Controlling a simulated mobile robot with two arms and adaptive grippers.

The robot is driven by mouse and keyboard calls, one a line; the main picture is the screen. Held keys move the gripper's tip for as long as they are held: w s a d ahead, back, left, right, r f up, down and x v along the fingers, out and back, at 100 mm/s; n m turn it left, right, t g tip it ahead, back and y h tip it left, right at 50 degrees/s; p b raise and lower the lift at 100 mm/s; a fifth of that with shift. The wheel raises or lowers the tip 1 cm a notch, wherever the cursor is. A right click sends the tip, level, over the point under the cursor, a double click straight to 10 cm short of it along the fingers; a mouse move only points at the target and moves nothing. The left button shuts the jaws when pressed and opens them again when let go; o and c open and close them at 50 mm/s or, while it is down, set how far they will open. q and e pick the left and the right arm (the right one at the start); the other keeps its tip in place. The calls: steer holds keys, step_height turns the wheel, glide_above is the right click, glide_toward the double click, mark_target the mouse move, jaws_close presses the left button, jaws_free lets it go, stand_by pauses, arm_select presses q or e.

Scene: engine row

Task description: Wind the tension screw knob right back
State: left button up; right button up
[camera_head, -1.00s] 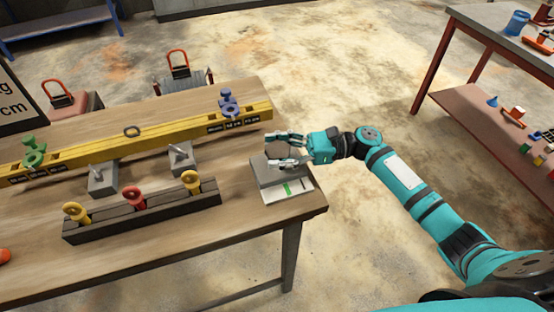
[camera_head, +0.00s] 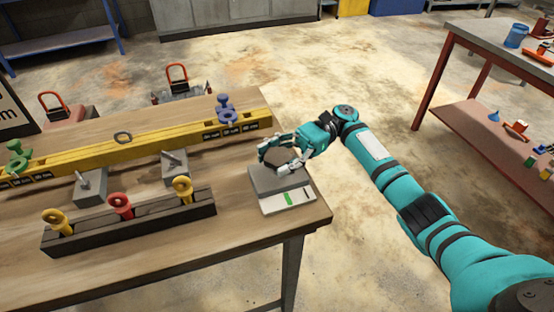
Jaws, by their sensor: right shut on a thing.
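The tension screw knob (camera_head: 279,157) is a dark round piece on top of a grey block with a pale front plate (camera_head: 287,202) at the right end of the wooden table. A green mark shows on the plate. My right gripper (camera_head: 278,157) is at the knob, its fingers closed around it from the right and above. The fingers hide part of the knob. How far the screw is wound cannot be told. My left gripper is not in view.
A yellow beam (camera_head: 100,152) with blue and green fittings lies across the table on grey blocks. A dark rack (camera_head: 140,226) with yellow and red pegs stands in front. Another table (camera_head: 490,45) stands at the right, with open floor between.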

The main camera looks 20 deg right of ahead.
steer(key=shift+r, duration=0.1)
steer(key=o, duration=1.2)
steer(key=shift+v, duration=3.75)
